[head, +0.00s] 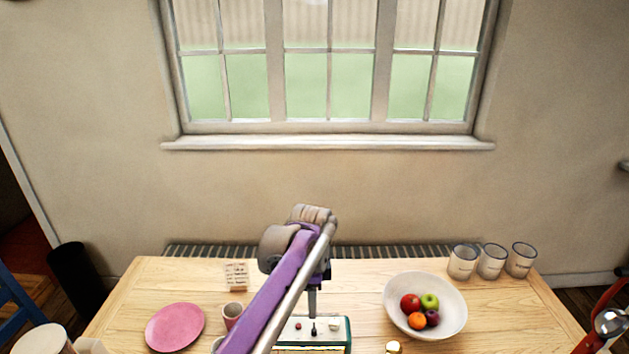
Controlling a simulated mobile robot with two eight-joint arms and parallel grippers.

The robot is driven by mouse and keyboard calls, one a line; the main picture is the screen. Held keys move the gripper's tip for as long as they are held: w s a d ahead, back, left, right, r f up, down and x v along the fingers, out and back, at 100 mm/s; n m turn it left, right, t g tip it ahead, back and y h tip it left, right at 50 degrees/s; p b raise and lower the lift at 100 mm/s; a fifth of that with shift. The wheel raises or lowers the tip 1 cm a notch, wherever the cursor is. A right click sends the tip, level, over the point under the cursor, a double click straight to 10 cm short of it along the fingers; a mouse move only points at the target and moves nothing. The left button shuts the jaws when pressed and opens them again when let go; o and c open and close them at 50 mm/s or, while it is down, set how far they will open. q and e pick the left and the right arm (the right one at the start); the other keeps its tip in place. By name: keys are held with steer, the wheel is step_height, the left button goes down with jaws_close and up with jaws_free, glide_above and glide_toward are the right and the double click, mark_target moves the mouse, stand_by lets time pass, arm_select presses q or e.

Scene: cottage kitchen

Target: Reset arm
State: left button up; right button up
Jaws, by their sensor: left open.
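My left arm, with its purple link, reaches up from the bottom centre and bends down over the wooden table. Its left gripper (313,322) hangs over a green-rimmed box or tray (348,333) and is open. Nothing can be seen held in it, though its fingers are small and partly hard to make out. My right gripper cannot be made out in this view.
On the table (180,278) are a pink plate (175,327), a cup (232,314) beside my arm, a small card (236,276), a white fruit bowl (455,309) and three labelled mugs (491,262). The table's right front is fairly clear.

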arm_select(q)
steer(key=s+a+n+t, duration=0.2)
steer(key=s+a+n, duration=0.6)
steer(key=s+a, duration=0.25)
steer(key=s+a+f+n+t, duration=0.1)
steer(key=s+a+f+n, duration=0.2)
steer(key=s, duration=0.4)
steer(key=s+a+f+n+t, duration=0.2)
steer(key=s+a+f+n, duration=0.1)
steer(key=s+n, duration=0.3)
steer(key=shift+s+a+f+n, duration=0.3)
steer(key=shift+s+f, duration=0.6)
steer(key=shift+s, duration=0.05)
